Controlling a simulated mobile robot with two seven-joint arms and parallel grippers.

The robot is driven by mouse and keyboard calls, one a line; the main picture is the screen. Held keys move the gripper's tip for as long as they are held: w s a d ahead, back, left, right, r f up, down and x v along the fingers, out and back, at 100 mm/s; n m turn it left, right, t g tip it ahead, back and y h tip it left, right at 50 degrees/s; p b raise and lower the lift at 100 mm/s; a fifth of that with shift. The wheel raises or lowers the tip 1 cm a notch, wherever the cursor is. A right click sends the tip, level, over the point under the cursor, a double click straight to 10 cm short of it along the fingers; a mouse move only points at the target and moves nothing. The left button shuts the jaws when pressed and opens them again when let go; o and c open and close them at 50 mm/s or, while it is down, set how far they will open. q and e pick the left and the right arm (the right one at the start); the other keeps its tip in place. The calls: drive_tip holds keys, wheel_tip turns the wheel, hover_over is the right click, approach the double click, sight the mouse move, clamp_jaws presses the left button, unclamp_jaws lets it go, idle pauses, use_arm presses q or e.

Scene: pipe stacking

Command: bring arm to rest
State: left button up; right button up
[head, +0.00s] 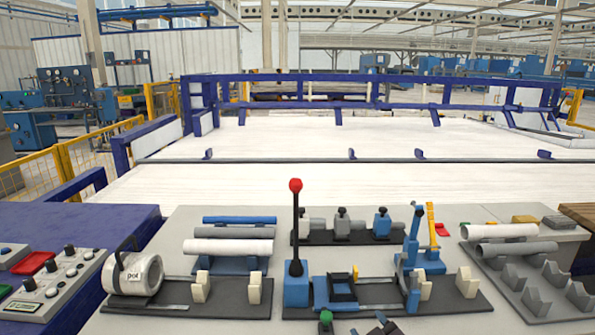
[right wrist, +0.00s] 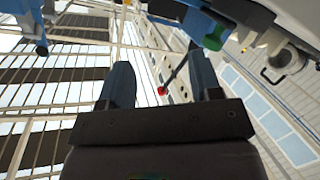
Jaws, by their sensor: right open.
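My right gripper (right wrist: 158,62) is open in the right wrist view, its two dark blue-grey fingers spread apart with nothing held between them. Behind the gap is the red ball of a lever (right wrist: 162,90), away from the fingers. In the head view this lever (head: 295,230) stands upright on a blue base. I cannot clearly make out the right gripper in the head view; small dark parts at the bottom edge are cut off. My left gripper is not in view.
A grey bench holds a white cylinder (head: 132,274), pipes on a rack (head: 229,247), a blue clamp (head: 413,248) and a right-hand rack (head: 535,281) with grey pipes (head: 500,231). A control box (head: 55,285) is at left. A wide white bed (head: 330,184) lies beyond.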

drive_tip(key=s+d+f+m+g+h, duration=0.1)
drive_tip(key=s+d+f, duration=0.3)
drive_tip(key=s, duration=0.5)
drive_tip(key=s+d+f+m+g+h, duration=0.1)
drive_tip(key=s+d+f+m+g, duration=0.1)
drive_tip(key=s, duration=0.8)
drive_tip(key=s+d+f+m+g+h, duration=0.1)
drive_tip(key=s+d+f+m, duration=0.3)
drive_tip(key=s+f, duration=0.4)
drive_tip(key=shift+s+d+m+h, duration=0.3)
drive_tip(key=shift+s+d+h, duration=0.2)
drive_tip(key=shift+s+d, duration=0.5)
